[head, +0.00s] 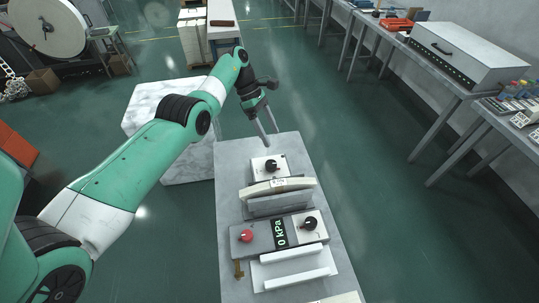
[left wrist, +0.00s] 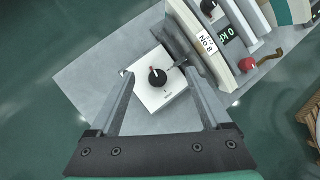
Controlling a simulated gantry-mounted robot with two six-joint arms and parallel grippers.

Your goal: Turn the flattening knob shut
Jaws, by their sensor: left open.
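A black knob (head: 271,165) sits on a small white box (head: 258,168) at the far end of the grey bench; the box's small label is unreadable. My left gripper (head: 267,139) is above the bench's far end, just beyond that box, fingers pointing down. In the left wrist view the fingers are spread and empty, with the knob (left wrist: 158,77) between and beyond them; I cannot tell that they touch it. A second black knob (head: 309,223) and a red knob (head: 247,235) sit on a grey panel reading 0 kPa. No readable label says which is the flattening knob.
Upright plates (head: 279,186) stand between the white box and the grey panel. White bars (head: 292,253) lie nearer on the bench. A marble-like block (head: 185,165) stands left of the bench (head: 228,203). Another table with a large white case (head: 470,52) runs along the right wall.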

